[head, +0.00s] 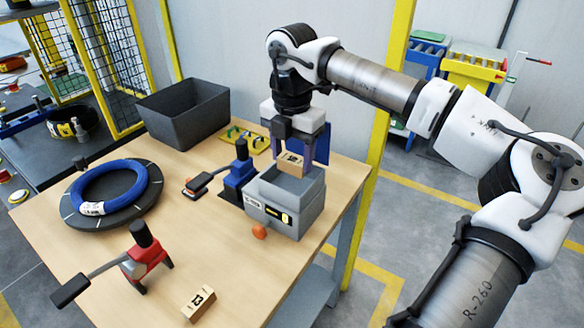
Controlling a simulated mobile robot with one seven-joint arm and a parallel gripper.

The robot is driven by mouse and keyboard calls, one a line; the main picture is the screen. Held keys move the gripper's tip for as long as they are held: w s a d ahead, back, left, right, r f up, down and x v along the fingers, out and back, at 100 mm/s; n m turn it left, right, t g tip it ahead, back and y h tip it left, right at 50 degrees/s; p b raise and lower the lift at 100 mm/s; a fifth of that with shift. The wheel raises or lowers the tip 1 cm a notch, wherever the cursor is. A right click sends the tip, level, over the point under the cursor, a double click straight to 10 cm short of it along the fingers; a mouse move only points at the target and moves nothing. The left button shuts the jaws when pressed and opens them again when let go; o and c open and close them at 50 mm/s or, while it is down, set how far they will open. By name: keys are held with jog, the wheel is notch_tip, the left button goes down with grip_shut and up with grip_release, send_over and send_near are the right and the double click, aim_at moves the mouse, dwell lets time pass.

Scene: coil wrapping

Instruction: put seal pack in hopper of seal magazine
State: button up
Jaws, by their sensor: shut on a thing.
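My gripper (293,153) points down above the grey seal magazine (270,214) near the table's right edge. It is shut on a small tan seal pack (291,162) with a dark mark. The pack appears at the top opening of the magazine's hopper (288,184), over its rear part; I cannot tell whether it touches the walls. A second, similar tan pack (198,303) lies on the table at the front.
A blue hand tool (238,172) stands just left of the magazine. A red tool (141,262), a blue coil (104,186) on a dark turntable and a dark grey bin (183,113) are further left. An orange knob (259,231) is in front of the magazine.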

aim_at(292, 171)
jog(key=shift+f+p, duration=0.35)
jog(key=shift+f, duration=1.9)
jog(key=shift+f, duration=0.25)
jog(key=o, duration=0.8)
jog(key=shift+r, duration=0.1)
jog(key=shift+r, duration=0.15)
notch_tip(292, 171, up, 12)
jog(key=shift+r+b, duration=0.1)
jog(key=shift+b, duration=0.75)
